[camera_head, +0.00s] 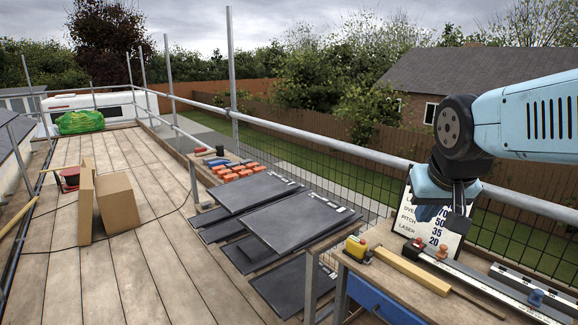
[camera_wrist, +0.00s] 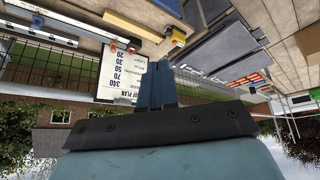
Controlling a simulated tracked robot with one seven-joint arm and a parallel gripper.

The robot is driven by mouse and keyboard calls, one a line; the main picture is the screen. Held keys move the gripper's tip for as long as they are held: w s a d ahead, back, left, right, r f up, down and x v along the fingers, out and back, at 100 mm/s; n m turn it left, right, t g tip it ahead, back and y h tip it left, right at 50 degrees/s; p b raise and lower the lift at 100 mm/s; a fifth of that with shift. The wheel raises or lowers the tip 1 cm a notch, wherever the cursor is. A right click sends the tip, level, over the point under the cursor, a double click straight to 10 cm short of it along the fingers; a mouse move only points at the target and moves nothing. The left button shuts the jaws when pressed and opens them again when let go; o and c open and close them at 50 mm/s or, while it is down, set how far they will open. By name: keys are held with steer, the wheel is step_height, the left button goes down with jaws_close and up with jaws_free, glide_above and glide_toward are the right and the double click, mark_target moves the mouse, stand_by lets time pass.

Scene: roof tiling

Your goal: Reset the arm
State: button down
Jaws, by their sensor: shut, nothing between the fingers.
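My light-blue arm reaches in from the right in the head view. My gripper (camera_head: 440,212) hangs at its end, above the workbench (camera_head: 398,285) and in front of the white sign board with printed numbers (camera_head: 408,222). In the wrist view my gripper's blue fingers (camera_wrist: 158,80) are together with nothing between them. The wrist picture is upside down. The sign (camera_wrist: 120,75) shows beside the fingers there.
Dark slate tiles (camera_head: 290,222) lie stacked left of the bench. A yellow tape measure (camera_head: 356,246) and a wooden batten (camera_head: 412,272) lie on the bench. A scaffold rail (camera_head: 330,153) runs behind.

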steer(key=shift+n+y, duration=0.4)
steer(key=shift+n, duration=0.1)
steer(key=s, duration=0.2)
steer(key=s+a, duration=0.1)
steer(key=s, duration=0.2)
steer(key=shift+a+r, duration=0.15)
steer(key=shift+r, duration=0.05)
steer(key=c, duration=1.8)
jaws_free()
